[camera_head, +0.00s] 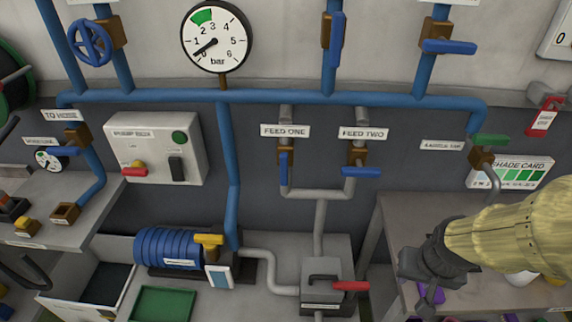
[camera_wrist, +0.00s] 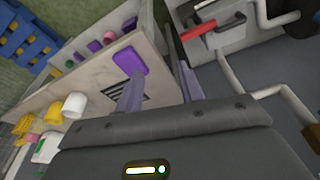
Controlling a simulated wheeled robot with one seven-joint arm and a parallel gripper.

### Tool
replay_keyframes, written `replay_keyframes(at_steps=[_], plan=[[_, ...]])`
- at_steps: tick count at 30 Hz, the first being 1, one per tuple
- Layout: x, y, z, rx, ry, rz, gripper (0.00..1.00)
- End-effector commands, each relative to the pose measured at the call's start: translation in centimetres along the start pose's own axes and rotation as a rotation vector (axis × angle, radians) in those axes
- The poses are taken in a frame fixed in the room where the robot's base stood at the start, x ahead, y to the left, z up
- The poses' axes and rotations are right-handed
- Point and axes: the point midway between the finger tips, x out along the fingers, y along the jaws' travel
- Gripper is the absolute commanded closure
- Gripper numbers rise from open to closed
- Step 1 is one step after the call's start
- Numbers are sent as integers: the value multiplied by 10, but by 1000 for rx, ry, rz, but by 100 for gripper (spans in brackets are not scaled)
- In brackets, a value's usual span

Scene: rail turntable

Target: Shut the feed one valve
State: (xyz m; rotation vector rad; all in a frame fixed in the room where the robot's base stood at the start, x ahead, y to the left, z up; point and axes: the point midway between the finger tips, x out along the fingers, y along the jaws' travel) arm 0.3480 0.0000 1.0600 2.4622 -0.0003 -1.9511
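The feed one valve (camera_head: 285,155) is a brown body on a grey pipe under the "FEED ONE" label (camera_head: 285,131). Its blue handle (camera_head: 283,168) hangs straight down, in line with the pipe. The feed two valve (camera_head: 357,156) is to its right, with its blue handle (camera_head: 361,172) lying crosswise. My gripper (camera_head: 426,290) is low at the right in the head view, well apart from the feed one valve. In the wrist view its two fingers (camera_wrist: 161,72) stand apart with nothing held between them. A brown valve body (camera_wrist: 312,137) shows at the right edge there; which one is unclear.
A grey box with a red handle (camera_head: 350,286) stands below the feed pipes and also shows in the wrist view (camera_wrist: 205,30). A table (camera_head: 385,222) with cups and a purple thing is at the right. A blue coil pump (camera_head: 165,248) stands at the left. Space before the feed valves looks clear.

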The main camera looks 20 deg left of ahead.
Motion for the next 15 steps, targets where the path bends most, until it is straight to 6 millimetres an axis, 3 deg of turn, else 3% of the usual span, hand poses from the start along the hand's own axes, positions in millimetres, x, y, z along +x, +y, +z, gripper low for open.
replay_keyframes(at_steps=[5,8,15], plan=[[4,-8,-5,-8,22,-11,58],[10,-22,-14,-23,68,-31,58],[29,-82,-48,-59,264,-101,58]])
